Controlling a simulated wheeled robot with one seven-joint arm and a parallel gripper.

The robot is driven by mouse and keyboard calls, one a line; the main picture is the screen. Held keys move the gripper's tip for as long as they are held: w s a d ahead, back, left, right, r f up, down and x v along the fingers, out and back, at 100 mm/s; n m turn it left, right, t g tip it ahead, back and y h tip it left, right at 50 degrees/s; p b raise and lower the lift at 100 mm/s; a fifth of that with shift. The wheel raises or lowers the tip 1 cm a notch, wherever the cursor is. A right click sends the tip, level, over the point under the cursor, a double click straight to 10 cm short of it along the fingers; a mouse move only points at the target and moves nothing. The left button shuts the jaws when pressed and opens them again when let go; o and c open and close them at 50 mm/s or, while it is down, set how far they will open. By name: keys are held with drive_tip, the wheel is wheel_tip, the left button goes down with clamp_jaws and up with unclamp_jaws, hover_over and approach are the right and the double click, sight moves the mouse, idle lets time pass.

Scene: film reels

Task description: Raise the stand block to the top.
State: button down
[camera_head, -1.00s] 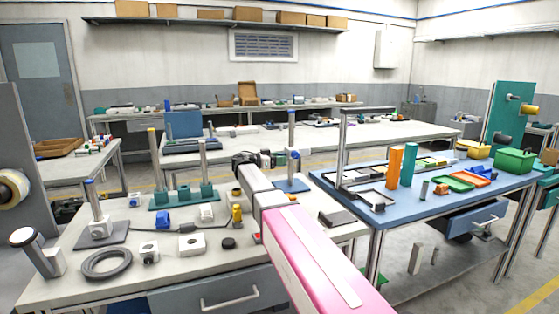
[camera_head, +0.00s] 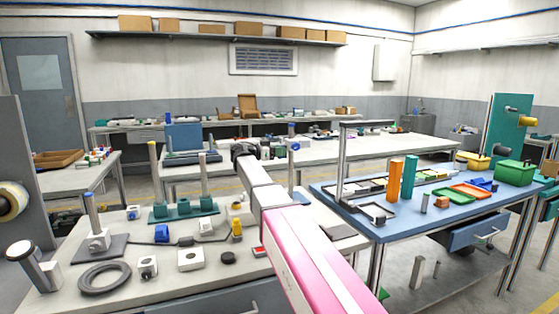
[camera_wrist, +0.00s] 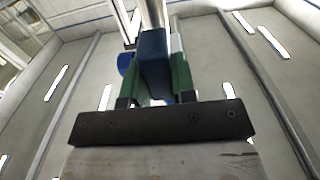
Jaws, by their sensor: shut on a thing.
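The stand block (camera_wrist: 154,52) is a dark blue block around a grey metal post (camera_wrist: 152,12) in the wrist view. My gripper (camera_wrist: 156,76) is shut on it, with a green finger on either side. In the head view the post (camera_head: 291,136) has a blue top and stands at the back right of the near bench. There my gripper (camera_head: 280,153) reaches the post a little below its top. The held block is too small to make out clearly in the head view, and my arm hides much of the post's base.
On the near bench (camera_head: 215,285) are a second post with a white block (camera_head: 98,241), a dark ring (camera_head: 104,278), a green base with posts (camera_head: 183,209), and several small blocks. A blue table (camera_head: 400,222) with a metal frame (camera_head: 344,160) stands to the right.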

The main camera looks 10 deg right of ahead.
drive_tip(key=shift+w+r, duration=0.1)
drive_tip(key=shift+r, duration=0.2)
drive_tip(key=c, duration=0.9)
unclamp_jaws()
drive_tip(key=shift+a+f, duration=0.1)
drive_tip(key=a, duration=0.2)
drive_tip(key=s+a, duration=0.1)
drive_tip(key=a, duration=0.4)
drive_tip(key=shift+s, duration=0.3)
drive_tip(key=shift+s, duration=0.1)
